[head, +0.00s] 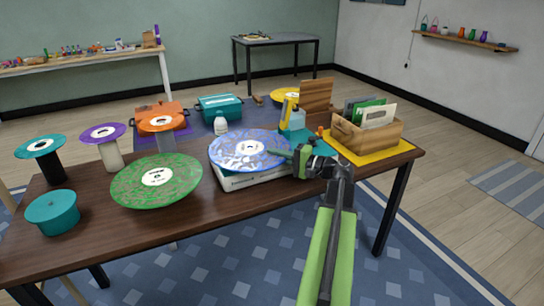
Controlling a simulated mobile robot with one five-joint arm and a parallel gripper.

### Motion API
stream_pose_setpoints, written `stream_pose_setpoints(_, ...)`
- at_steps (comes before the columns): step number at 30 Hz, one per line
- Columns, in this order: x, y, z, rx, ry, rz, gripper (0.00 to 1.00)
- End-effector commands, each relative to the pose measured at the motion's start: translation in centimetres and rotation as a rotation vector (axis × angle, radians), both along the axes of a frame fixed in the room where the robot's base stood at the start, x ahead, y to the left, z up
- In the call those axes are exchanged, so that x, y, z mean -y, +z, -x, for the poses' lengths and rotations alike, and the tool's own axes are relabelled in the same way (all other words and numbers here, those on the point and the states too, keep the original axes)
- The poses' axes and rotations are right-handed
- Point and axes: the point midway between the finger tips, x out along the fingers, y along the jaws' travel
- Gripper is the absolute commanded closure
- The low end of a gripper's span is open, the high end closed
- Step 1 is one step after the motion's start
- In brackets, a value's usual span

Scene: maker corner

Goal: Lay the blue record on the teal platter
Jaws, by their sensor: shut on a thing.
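The blue record (232,150), marbled with white and with a pale label, is level over a white box-like unit (262,181) at the table's middle. I cannot tell whether it touches the unit. My gripper (286,152) is shut on the record's right edge. A teal round, drum-shaped piece (52,213) with a small nub on its bare top stands at the table's front left; it looks like the teal platter. It is well left of my gripper, beyond the green record.
A green record (185,184) lies between. A white bottle (221,127) stands behind the blue record. A wooden crate (349,138) is at right.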

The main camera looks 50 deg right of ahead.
Motion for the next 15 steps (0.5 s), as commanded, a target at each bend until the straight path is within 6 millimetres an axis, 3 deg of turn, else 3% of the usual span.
stream_pose_setpoints(6, 0.00, -0.53, 0.00, 0.001, 0.000, 0.000, 1.00)
stream_pose_setpoints(7, 0.00, -0.45, 0.00, 0.001, 0.000, 0.000, 0.91)
stream_pose_setpoints(9, 0.00, -0.40, 0.00, 0.001, 0.000, 0.000, 0.85)
stream_pose_setpoints(15, 0.01, -0.40, 0.01, 0.000, 0.000, 0.000, 0.85)
